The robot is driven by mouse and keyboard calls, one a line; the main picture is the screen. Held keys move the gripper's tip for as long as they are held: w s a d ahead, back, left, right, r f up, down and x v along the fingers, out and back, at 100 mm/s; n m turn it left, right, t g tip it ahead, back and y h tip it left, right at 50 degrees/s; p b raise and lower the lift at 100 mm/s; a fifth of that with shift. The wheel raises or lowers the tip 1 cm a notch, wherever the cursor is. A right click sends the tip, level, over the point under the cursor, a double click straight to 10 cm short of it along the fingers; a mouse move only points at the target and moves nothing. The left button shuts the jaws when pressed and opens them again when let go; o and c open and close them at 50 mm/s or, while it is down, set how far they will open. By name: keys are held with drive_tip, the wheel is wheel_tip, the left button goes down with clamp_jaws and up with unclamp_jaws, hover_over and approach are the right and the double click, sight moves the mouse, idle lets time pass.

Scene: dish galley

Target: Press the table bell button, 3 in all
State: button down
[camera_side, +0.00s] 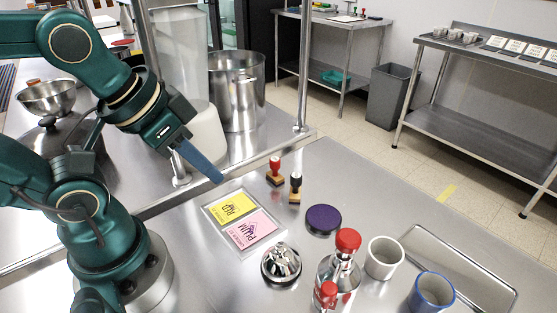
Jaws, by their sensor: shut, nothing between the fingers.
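The table bell (281,263) is a shiny chrome dome with a small button on top. It stands on the steel table near the lower middle of the side view. My gripper (219,180) is shut and empty, with its blue-grey fingers pointing down to the right. It is above and to the left of the bell in the picture, apart from it, near the far edge of the card tray. Nothing hides the bell's button.
A tray with yellow and pink cards (240,222) lies beside the bell. Two stamps (276,178), a purple lid (323,219), a red-capped bottle (340,265), a white cup (385,258), a blue cup (431,293) and a metal tray (470,270) stand around. A post (304,70) rises behind.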

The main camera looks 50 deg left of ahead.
drive_tip(key=m+t, duration=0.2)
drive_tip(key=m, duration=0.6)
hover_over(277, 248)
drive_tip(key=shift+r+y, duration=0.4)
drive_tip(key=shift+f, duration=0.1)
drive_tip(key=shift+f, duration=4.3)
drive_tip(key=shift+f, duration=0.15)
drive_tip(key=shift+f, duration=0.3)
